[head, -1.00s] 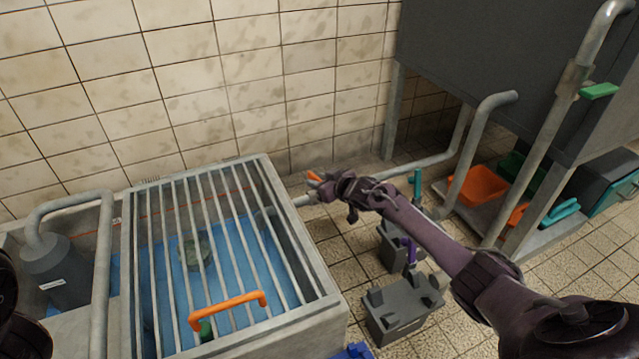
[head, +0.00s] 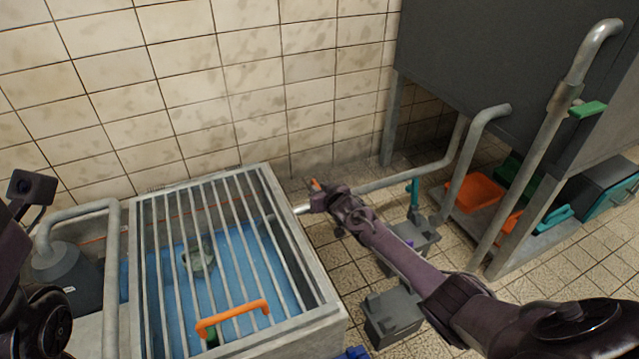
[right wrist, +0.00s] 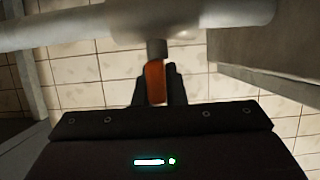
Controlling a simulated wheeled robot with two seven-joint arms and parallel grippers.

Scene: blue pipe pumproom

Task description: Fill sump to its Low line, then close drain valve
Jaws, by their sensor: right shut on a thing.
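The sump (head: 322,318) is a concrete basin under a grey bar grate (head: 262,230) with an orange handle (head: 232,318). Blue water (head: 235,262) lies in it. A reddish line runs along the inner wall; its marking is unreadable. The orange drain valve lever (head: 315,184) is on the pipe at the sump's right side. My right gripper (head: 322,193) is shut on this lever, which shows between the fingers in the right wrist view (right wrist: 155,82). Part of my left arm shows at the left edge; its fingers are out of view.
A grey pump-like cylinder (head: 65,270) and bent pipe stand left of the grate. Grey blocks (head: 392,316) stand on the tiled floor. A dark tank (head: 500,70) on legs, pipes and orange and green bins (head: 475,190) fill the right.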

